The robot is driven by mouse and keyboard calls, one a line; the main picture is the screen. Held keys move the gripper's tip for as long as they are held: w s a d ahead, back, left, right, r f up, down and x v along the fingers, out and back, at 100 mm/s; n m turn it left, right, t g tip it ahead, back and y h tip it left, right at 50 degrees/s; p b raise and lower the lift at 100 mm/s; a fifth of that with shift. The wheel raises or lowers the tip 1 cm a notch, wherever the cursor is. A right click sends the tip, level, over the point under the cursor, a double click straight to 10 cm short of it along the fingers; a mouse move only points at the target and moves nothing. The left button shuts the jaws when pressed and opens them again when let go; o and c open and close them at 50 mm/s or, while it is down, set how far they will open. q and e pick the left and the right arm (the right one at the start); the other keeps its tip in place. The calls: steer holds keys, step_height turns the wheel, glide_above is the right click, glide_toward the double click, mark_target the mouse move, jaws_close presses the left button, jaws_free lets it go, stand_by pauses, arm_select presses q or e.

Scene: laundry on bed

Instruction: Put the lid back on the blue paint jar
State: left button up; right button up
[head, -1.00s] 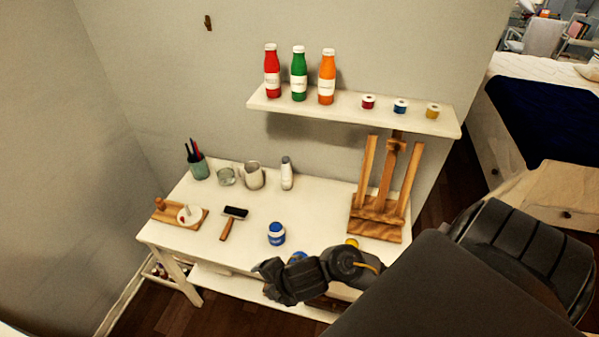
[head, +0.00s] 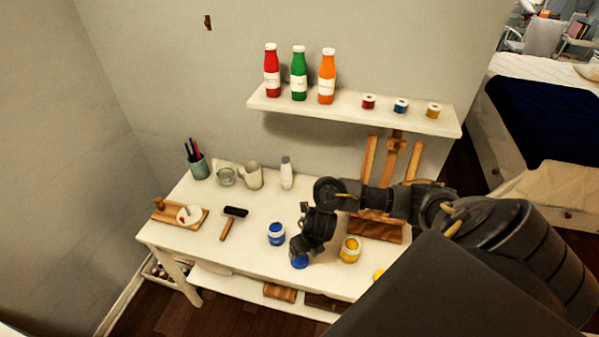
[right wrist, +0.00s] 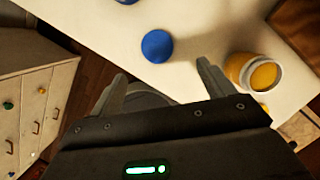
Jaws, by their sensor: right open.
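The blue paint jar (head: 276,234) stands upright on the white table, near its front edge. Its top shows blue inside a pale rim, with no lid on it. The blue lid (head: 300,262) lies on the table right of and in front of the jar. My right gripper (right wrist: 162,80) is open and empty, pointing down over the table edge. In the right wrist view the blue lid (right wrist: 157,46) lies just beyond the gap between the fingers, apart from them. In the head view the gripper partly covers the lid. My left gripper is not in view.
A yellow paint jar (head: 349,251) stands right of the lid, with a yellow lid (head: 379,275) near the front edge. A wooden easel (head: 376,226) stands behind my right arm. Bare tabletop surrounds the blue jar's left side.

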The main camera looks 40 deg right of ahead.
steer(key=b, duration=0.1)
glide_above(300, 259)
steer(key=s, duration=0.2)
step_height(300, 259, down, 4)
steer(key=shift+f, duration=0.25)
steer(key=x, duration=0.2)
steer(key=b+x, duration=0.1)
steer(key=x, duration=0.1)
steer(key=shift+a+f, duration=0.15)
steer(key=shift+a, duration=0.15)
steer(key=shift+w+f, duration=0.15)
steer(key=shift+f, duration=0.4)
steer(key=c, duration=1.1)
